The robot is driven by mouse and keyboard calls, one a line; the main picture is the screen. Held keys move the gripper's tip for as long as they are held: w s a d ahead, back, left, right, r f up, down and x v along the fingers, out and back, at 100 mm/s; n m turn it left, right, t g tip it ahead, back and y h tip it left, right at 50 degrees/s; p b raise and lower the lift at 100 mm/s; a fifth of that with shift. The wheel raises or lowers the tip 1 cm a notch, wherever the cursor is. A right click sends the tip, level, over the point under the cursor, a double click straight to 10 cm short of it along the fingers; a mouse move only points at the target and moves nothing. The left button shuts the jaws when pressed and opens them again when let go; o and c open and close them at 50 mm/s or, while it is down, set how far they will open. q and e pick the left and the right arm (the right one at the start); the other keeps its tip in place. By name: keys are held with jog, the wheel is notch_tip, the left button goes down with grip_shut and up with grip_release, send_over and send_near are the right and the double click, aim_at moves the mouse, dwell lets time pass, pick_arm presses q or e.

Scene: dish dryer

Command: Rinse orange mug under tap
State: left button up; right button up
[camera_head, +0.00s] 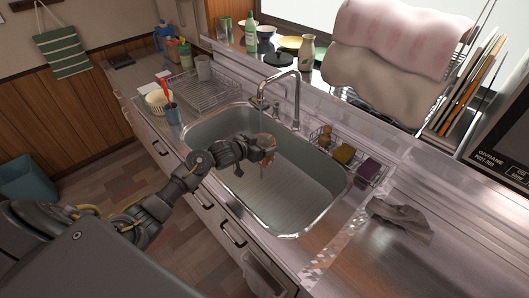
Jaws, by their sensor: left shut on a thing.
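My left arm reaches in from the left, over the steel sink (305,198). My left gripper (262,152) is shut on the orange mug (266,138), which is mostly hidden by the fingers; only small orange parts show around them. The mug is over the basin, below and close to the spout of the curved metal tap (297,92). I cannot tell whether water is running. My right gripper is not in view.
A wire dish rack (205,92) stands left of the sink. A wire caddy (371,172) with sponges sits at its right edge. A grey cloth (402,218) lies on the right counter. A green bottle (251,32) and a patterned bottle (306,55) stand behind.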

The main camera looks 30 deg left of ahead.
aim_at(261, 138)
pick_arm(q)
jog(key=shift+w+a+f+b, duration=0.2)
jog(key=shift+w+a+b, duration=0.3)
jog(key=shift+w+a, duration=0.75)
jog(key=shift+d, duration=0.1)
jog(key=shift+w+d, duration=0.15)
jog(key=shift+w+d, duration=0.3)
jog(key=shift+s+a, duration=0.1)
jog(key=shift+a, duration=0.05)
jog(key=shift+s+a+p, duration=0.3)
jog(key=shift+p, duration=0.25)
